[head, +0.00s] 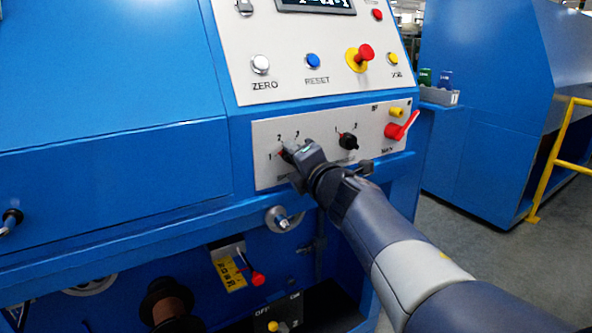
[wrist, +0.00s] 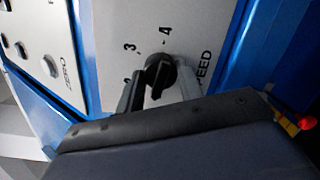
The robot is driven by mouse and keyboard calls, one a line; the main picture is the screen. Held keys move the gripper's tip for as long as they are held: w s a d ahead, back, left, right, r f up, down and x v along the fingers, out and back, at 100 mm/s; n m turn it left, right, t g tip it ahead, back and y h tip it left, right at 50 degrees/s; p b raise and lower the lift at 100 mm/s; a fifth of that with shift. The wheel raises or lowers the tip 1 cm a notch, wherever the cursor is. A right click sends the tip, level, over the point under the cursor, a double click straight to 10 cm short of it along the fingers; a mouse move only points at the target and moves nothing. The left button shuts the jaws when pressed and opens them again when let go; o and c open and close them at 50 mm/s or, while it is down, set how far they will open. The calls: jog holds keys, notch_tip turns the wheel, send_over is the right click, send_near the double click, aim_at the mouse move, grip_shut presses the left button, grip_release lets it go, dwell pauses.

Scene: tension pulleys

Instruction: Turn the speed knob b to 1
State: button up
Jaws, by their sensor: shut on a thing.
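A black speed knob (wrist: 158,72) sits on the white lower panel, with the numbers 3 and 4 and the word SPEED beside it in the wrist view. A pale line shows on its face, but I cannot tell which number it points to. My gripper (wrist: 163,84) is shut on this knob, one finger on each side. In the head view my gripper (head: 291,153) is at the left dial of the lower panel and hides most of the knob. The numbers 1, 2 and 3 show around that dial.
A second black knob (head: 348,141) and a red lever (head: 402,127) are to the right on the lower panel (head: 262,128). Above are a ZERO button (head: 260,65), a RESET button (head: 313,60) and a red-and-yellow emergency button (head: 362,56). A silver handle (head: 283,219) is below.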

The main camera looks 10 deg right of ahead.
jog(key=shift+f+n+b, duration=0.1)
jog(key=shift+n+b, duration=0.6)
jog(key=shift+n, duration=0.2)
jog(key=o, duration=1)
